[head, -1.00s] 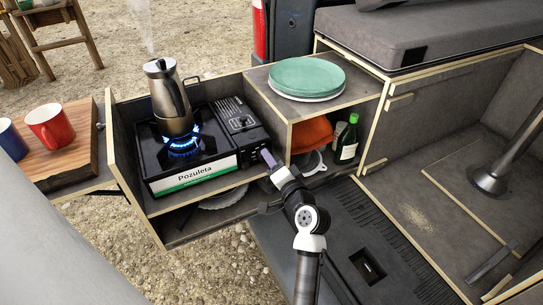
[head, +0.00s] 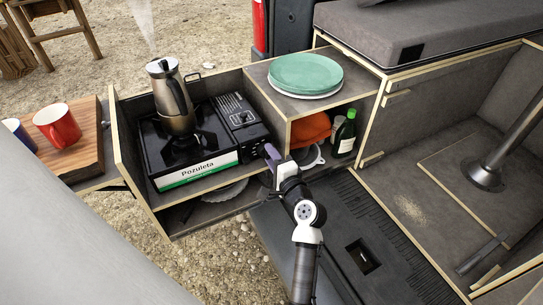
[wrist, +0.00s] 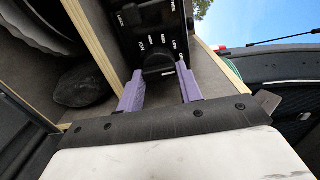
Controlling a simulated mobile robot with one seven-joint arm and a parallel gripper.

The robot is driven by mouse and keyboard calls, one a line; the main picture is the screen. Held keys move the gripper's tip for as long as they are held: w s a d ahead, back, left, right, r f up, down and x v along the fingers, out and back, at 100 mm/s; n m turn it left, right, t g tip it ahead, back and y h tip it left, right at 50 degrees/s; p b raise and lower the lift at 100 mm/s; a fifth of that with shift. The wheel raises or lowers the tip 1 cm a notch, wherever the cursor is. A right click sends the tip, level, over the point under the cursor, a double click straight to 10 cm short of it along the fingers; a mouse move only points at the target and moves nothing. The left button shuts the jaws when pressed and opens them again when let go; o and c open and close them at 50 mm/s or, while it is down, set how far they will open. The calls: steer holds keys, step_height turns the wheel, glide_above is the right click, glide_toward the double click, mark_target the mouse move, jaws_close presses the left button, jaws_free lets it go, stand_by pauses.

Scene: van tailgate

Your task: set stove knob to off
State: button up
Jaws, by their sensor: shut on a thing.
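The black camping stove (head: 194,158), with a white and green "Pozuleta" front strip, stands in the left bay of the wooden kitchen box. No flame shows under the moka pot (head: 172,98), which stands upright on the burner and still steams. My gripper (head: 269,150) is at the stove's right front corner. In the wrist view, its two purple fingers (wrist: 160,86) are shut on the dark stove knob (wrist: 157,69), one on each side, below the printed panel marks. In the head view the knob is hidden by my gripper.
Green and white plates (head: 305,74) lie on the shelf top right of the stove. A red mug (head: 57,125) stands on the left board.

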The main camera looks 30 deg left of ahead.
steer(key=o, duration=1)
steer(key=shift+d, duration=0.1)
steer(key=b+v, duration=0.4)
steer(key=v, duration=0.9)
steer(key=shift+s+d, duration=0.2)
steer(key=shift+s, duration=0.1)
